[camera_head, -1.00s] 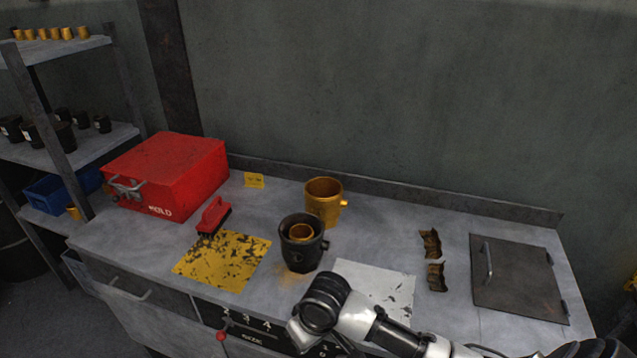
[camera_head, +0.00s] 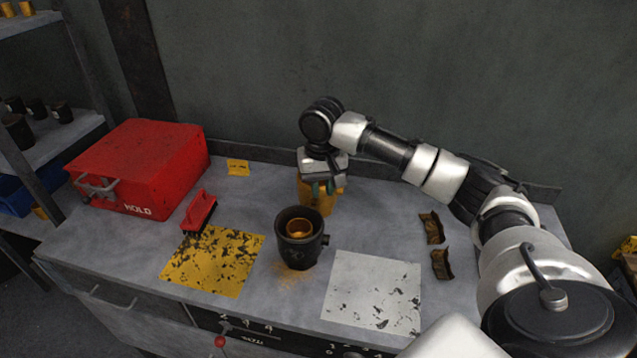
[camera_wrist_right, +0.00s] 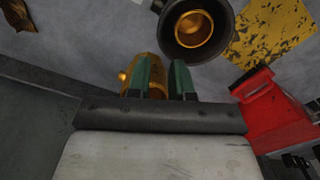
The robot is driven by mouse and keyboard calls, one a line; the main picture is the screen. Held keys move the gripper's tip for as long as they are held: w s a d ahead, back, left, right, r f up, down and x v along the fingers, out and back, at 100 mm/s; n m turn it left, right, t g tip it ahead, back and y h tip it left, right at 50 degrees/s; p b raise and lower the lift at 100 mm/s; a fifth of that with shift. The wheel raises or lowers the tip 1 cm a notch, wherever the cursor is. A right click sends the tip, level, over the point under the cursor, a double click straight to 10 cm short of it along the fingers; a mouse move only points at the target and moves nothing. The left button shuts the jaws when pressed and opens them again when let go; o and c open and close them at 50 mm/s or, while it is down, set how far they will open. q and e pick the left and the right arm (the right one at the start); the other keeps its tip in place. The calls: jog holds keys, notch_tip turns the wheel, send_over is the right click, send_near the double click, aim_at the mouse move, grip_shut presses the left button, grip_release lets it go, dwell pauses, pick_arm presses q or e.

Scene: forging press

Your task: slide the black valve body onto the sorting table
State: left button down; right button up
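The black valve body (camera_head: 291,249) stands upright on the grey table (camera_head: 250,200), between a yellow patch and a white patch. It has a side stub on its right, and a smaller golden cup (camera_head: 299,228) sits inside its mouth. It also shows at the top of the right wrist view (camera_wrist_right: 222,40). A golden valve body (camera_head: 306,196) stands behind it, partly hidden by my right gripper (camera_head: 323,188). In the right wrist view the green fingers (camera_wrist_right: 164,82) are apart, close over the golden body (camera_wrist_right: 134,74), with no clear grip. My left gripper is not in view.
A red HOLD box (camera_head: 140,165) and a red brush (camera_head: 199,211) are at left. The yellow patch (camera_head: 212,260) and white patch (camera_head: 372,290) are bare. Two rusty brackets (camera_head: 432,228) lie at right near my arm. A shelf (camera_head: 60,135) stands far left.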

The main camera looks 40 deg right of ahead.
aim_at(322, 219)
jog(key=shift+s, duration=0.1)
notch_tip(322, 219, down, 11)
jog(key=shift+r+p, duration=0.1)
jog(key=shift+p, duration=0.8)
grip_shut()
dwell(1.2)
